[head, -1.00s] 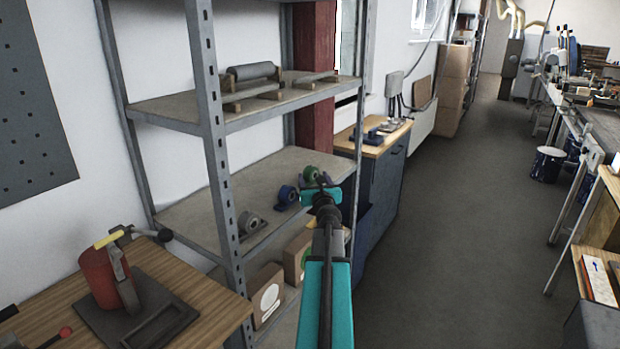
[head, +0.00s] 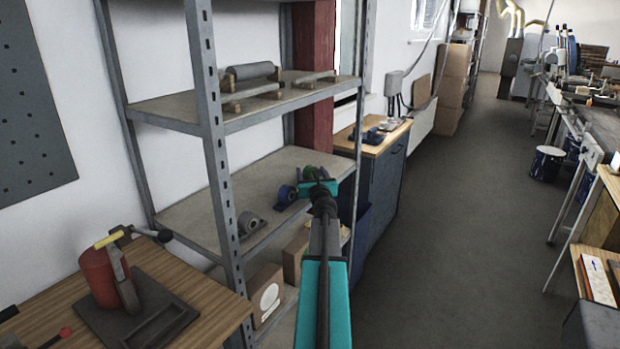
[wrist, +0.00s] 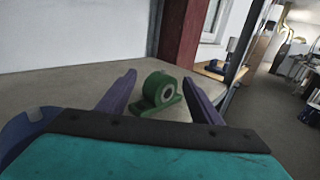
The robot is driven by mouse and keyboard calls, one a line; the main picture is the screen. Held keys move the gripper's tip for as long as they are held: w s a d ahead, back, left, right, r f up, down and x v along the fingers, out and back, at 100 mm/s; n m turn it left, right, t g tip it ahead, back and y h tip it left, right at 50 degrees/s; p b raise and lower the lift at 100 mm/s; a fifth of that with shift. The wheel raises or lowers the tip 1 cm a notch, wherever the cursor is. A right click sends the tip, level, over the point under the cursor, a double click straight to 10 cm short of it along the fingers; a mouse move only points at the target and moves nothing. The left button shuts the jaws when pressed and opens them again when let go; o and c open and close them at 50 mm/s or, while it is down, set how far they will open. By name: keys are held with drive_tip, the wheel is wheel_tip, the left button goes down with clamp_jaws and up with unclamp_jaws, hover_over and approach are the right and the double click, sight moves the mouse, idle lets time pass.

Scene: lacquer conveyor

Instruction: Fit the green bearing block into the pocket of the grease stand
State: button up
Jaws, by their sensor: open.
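The green bearing block (wrist: 158,91) sits upright on the middle shelf. In the wrist view it lies ahead of my gripper (wrist: 162,88), between the lines of its two purple fingers. The fingers are apart and hold nothing. In the head view my gripper (head: 318,177) reaches over the middle shelf and hides most of the green block (head: 310,172). The grease stand (head: 105,277) is on the wooden bench at the lower left. It has a red canister, a yellow handle and a dark base with a rectangular pocket (head: 160,325).
A blue bearing block (head: 287,194) and a grey one (head: 248,222) stand left of my gripper on the middle shelf (head: 215,205). Metal posts (head: 215,150) frame the shelf. Rollers lie on the shelf above, boxes below. The aisle floor (head: 455,230) is clear.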

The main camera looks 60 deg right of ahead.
sight(311, 167)
drive_tip(key=shift+d, duration=0.15)
drive_tip(key=shift+s+d+p+x, duration=0.1)
drive_tip(key=shift+p+x, duration=0.1)
drive_tip(key=shift+x, duration=0.6)
drive_tip(key=shift+s+d+p+x, duration=0.1)
drive_tip(key=shift+s+p+x, duration=0.05)
drive_tip(key=shift+x, duration=1.55)
drive_tip(key=shift+r, duration=0.1)
drive_tip(key=shift+a, duration=0.1)
drive_tip(key=c, duration=1.4)
